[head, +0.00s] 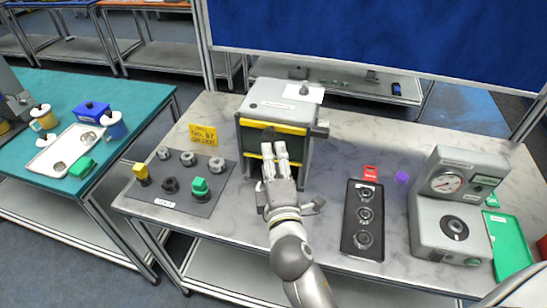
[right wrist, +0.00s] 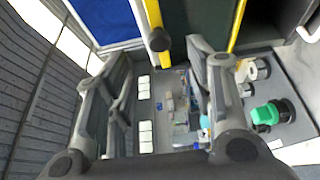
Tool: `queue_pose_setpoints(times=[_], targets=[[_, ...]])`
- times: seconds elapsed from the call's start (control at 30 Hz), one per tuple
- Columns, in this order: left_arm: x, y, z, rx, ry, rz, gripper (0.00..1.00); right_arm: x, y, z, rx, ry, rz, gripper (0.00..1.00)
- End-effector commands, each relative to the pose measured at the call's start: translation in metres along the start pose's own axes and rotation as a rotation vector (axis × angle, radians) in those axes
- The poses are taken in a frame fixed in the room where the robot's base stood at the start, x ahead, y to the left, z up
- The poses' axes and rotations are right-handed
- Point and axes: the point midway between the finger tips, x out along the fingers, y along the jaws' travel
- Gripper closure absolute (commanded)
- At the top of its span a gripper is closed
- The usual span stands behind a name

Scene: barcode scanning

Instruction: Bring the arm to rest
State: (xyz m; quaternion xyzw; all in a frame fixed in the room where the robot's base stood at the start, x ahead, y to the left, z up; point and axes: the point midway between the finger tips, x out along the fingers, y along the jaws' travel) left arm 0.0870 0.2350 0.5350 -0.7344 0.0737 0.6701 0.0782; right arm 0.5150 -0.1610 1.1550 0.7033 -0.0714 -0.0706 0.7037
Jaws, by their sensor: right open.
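My right gripper (head: 274,154) is in front of the grey box-shaped device (head: 285,104) with yellow trim, its fingers pointing at the device's front. In the right wrist view my right gripper (right wrist: 155,60) shows its two fingers spread apart with nothing held between them. The device's yellow trim (right wrist: 237,25) is close beyond the fingers there. I cannot tell whether the fingers touch the device. The right arm reaches in from the bottom of the head view. My left gripper is not clearly seen.
Left of the device is a dark mat (head: 175,203) with several knobbed pieces and a yellow sign (head: 203,135).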

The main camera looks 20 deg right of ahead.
Motion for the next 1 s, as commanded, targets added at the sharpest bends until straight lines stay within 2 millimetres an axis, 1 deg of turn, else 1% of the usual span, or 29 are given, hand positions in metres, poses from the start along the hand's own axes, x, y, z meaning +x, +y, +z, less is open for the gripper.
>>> queue_pose_setpoints(times=[0.37,0.47,0.57,0.6,0.67,0.7,0.77,0.8,0.87,0.9,0.97,1.0], targets=[[0.000,0.000,-0.001,0.000,0.000,0.000,0.60,0.000,-0.002,0.002,0.008,-0.003,-0.007,0.51],[0.000,0.001,-0.001,0.000,0.000,0.001,0.60,-0.004,-0.016,0.014,0.075,-0.028,-0.063,0.51],[0.000,0.001,-0.001,0.000,0.000,0.001,0.60,-0.018,-0.048,0.037,0.236,-0.088,-0.192,0.51],[0.000,0.001,-0.001,0.000,0.000,0.001,0.60,-0.026,-0.064,0.049,0.323,-0.124,-0.262,0.51],[0.000,0.001,-0.001,0.000,0.001,0.001,0.60,-0.045,-0.091,0.064,0.460,-0.187,-0.380,0.51],[0.000,0.001,-0.001,0.000,0.001,0.001,0.60,-0.059,-0.109,0.073,0.552,-0.233,-0.460,0.51],[0.000,0.001,-0.001,0.000,0.001,0.001,0.60,-0.082,-0.131,0.081,0.672,-0.300,-0.573,0.51],[0.000,0.001,-0.001,0.000,0.001,0.001,0.60,-0.097,-0.144,0.085,0.738,-0.344,-0.643,0.51],[0.000,0.001,-0.001,0.000,0.001,0.001,0.60,-0.119,-0.159,0.089,0.825,-0.405,-0.738,0.51],[0.000,0.001,-0.001,0.000,0.001,0.001,0.60,-0.133,-0.167,0.090,0.872,-0.443,-0.796,0.51],[0.000,0.001,-0.001,0.000,0.001,0.001,0.60,-0.154,-0.176,0.092,0.933,-0.500,-0.876,0.51],[0.000,0.001,-0.001,0.000,0.001,0.001,0.60,-0.168,-0.181,0.093,0.966,-0.537,-0.927,0.51]])
